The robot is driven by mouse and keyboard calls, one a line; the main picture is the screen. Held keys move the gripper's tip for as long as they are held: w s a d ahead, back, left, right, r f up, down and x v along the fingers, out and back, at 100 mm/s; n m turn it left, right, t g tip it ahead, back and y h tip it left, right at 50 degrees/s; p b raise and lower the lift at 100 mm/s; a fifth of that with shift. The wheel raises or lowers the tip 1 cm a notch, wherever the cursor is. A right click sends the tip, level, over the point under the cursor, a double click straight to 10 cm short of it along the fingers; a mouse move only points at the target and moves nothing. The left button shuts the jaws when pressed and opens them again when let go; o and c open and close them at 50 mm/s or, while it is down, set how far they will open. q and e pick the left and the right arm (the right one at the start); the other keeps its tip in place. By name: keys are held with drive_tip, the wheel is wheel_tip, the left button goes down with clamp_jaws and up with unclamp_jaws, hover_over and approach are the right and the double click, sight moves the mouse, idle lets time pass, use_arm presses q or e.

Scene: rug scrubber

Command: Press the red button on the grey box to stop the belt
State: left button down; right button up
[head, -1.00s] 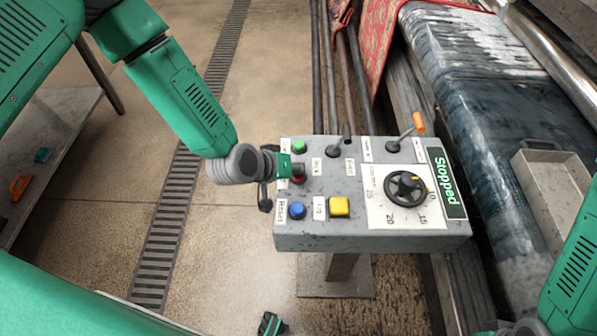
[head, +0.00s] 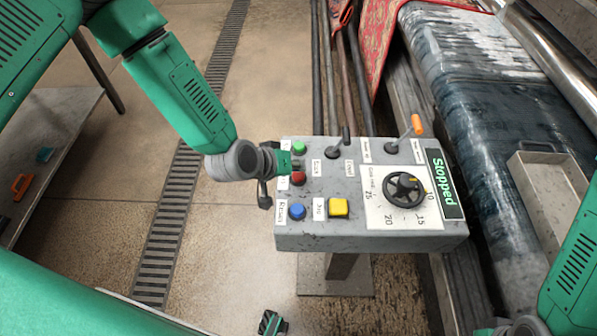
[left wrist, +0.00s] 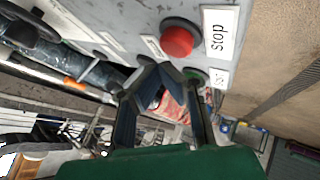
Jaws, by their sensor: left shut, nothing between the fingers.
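The grey box (head: 350,230) stands on a post in the head view, and its display (head: 446,184) reads "Stopped". The red button (head: 298,179) is on its left side, below the green button (head: 299,147). My left gripper (head: 297,157) is shut and empty over the box's left edge, between these two buttons in the picture. In the left wrist view the red button (left wrist: 177,42) is in plain sight beside a "Stop" label (left wrist: 217,33), apart from the closed fingertips (left wrist: 163,72).
A blue button (head: 297,211), a yellow button (head: 339,207), a black handwheel (head: 404,189) and an orange-tipped lever (head: 417,125) are also on the box. The belt (head: 455,90) with a red rug (head: 380,40) lies behind and right. Floor left of the box is clear.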

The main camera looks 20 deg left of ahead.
sight(296, 176)
use_arm(q)
drive_tip(key=shift+r+p, duration=1.95)
drive_tip(key=shift+r, duration=0.65)
drive_tip(key=shift+f, duration=0.1)
drive_tip(key=shift+s+f, duration=0.15)
drive_tip(key=shift+s, duration=0.15)
drive_tip(key=s+a+f+m+g+y, duration=0.1)
drive_tip(key=s+a+f+g+y, duration=0.3)
drive_tip(key=s, duration=0.6)
drive_tip(key=s+a+g+h, duration=0.1)
drive_tip(key=s+a, duration=0.5)
drive_tip(key=s, duration=0.4)
drive_tip(key=s+a+f+m+g+y, duration=0.1)
drive_tip(key=s+a+f+g+y, duration=0.3)
drive_tip(key=s, duration=0.6)
wheel_tip(296, 176, down, 11)
drive_tip(key=w+m+t+h+b, duration=0.1)
drive_tip(key=w+h+b, duration=0.1)
drive_tip(key=b, duration=1.1)
drive_tip(key=shift+w+d+t+b, duration=0.15)
drive_tip(key=shift+w+t+b, duration=0.15)
drive_tip(key=shift+t, duration=0.1)
